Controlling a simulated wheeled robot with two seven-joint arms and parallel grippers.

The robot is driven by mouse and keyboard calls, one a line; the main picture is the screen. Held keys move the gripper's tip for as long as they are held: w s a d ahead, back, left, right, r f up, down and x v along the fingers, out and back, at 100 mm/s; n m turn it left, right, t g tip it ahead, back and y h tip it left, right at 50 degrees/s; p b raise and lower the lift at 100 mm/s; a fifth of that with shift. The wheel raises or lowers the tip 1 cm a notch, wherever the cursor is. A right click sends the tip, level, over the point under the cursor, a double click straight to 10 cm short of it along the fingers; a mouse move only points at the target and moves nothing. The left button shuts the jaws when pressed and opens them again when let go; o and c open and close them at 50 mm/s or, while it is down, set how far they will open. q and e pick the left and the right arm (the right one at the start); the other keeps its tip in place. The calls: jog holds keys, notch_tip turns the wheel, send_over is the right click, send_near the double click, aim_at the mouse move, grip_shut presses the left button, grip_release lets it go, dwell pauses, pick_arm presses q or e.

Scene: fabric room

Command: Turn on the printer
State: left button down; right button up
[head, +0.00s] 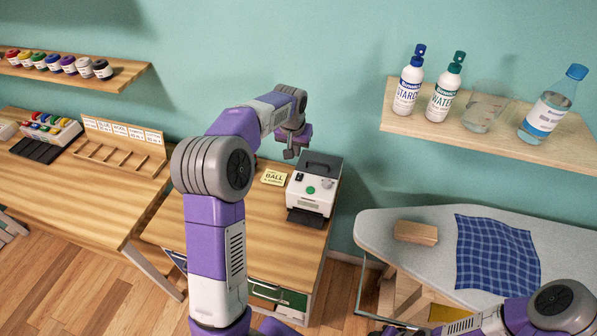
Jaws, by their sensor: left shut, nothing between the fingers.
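The printer (316,183) is a small white box with a dark top and a dark front tray, standing on the wooden desk in the middle of the head view. A round green button (311,190) and a small dark control show on its upper face. My left gripper (289,154) is shut and empty, pointing down above and behind the printer's left back corner, apart from the button. Whether it touches the printer cannot be told. My right arm shows at the bottom right; its gripper is not visible.
A shelf (480,138) with bottles and a beaker hangs at the right, above an ironing board (380,232) with a blue checked cloth (496,255) and a wooden block (416,232). A bench (75,205) stands left.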

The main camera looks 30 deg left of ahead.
aim_at(299, 178)
pick_arm(q)
jog(key=x, duration=0.4)
jog(key=s+x, duration=0.1)
jog(key=x, duration=0.9)
jog(key=shift+s+d+f+b, duration=0.1)
jog(key=shift+s+f+b, duration=0.1)
jog(key=shift+b, duration=0.2)
pick_arm(e)
jog(key=shift+w+f, duration=0.15)
jog(key=shift+f, duration=0.25)
